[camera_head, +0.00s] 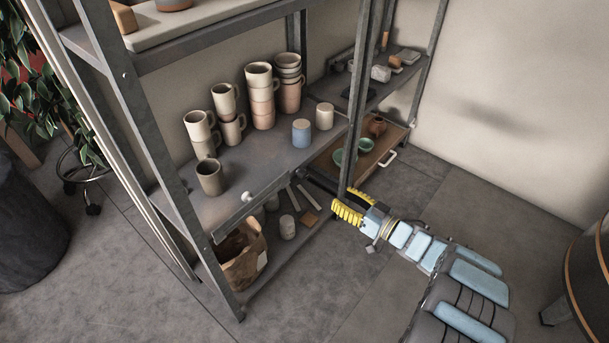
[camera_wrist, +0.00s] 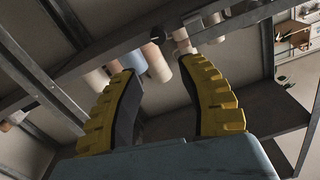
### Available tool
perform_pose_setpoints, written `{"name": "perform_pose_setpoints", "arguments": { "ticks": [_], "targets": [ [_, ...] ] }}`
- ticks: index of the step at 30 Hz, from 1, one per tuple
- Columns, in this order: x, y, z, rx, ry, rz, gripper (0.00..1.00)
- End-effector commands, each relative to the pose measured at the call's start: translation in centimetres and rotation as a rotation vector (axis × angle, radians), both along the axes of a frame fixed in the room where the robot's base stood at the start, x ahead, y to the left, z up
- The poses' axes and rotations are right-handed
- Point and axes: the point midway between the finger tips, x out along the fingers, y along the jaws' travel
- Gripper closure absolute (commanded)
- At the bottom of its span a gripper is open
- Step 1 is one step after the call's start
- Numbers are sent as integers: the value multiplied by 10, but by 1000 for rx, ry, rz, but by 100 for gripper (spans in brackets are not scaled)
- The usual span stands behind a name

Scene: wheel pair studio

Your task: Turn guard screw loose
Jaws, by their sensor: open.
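A small pale knob (camera_head: 248,196), which looks like the guard screw, sits on the grey guard bar (camera_head: 232,216) along the front edge of the mug shelf. My gripper (camera_head: 338,196), with yellow ribbed fingers, is to the right of the knob, close to the shelf's front upright and apart from the knob. In the wrist view my gripper (camera_wrist: 158,72) is open, with nothing between its fingers. A pale round piece (camera_wrist: 157,34) shows beyond the fingertips by a grey bar; I cannot tell if it is the knob.
Stacked mugs (camera_head: 262,95), a blue cup (camera_head: 302,132) and a cream cup (camera_head: 324,116) stand on the shelf. A grey upright (camera_head: 357,95) rises next to my gripper. A brown bag (camera_head: 241,256) sits below. The floor (camera_head: 375,300) in front is clear.

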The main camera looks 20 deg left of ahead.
Motion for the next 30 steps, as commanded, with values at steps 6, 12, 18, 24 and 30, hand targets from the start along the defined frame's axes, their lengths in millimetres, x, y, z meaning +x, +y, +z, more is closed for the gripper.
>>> {"name": "perform_pose_setpoints", "arguments": {
  "ticks": [6, 12, 18, 24, 30],
  "targets": [
    [13, 38, -3, -3, -1, 0, 59],
    [25, 71, -2, -1, -3, 0, 59],
    [35, 103, -2, -2, -3, 0, 59],
    [43, 124, -2, -3, 0, -2, 59],
    [46, 131, -1, -1, -1, -2, 59]
  ]
}}
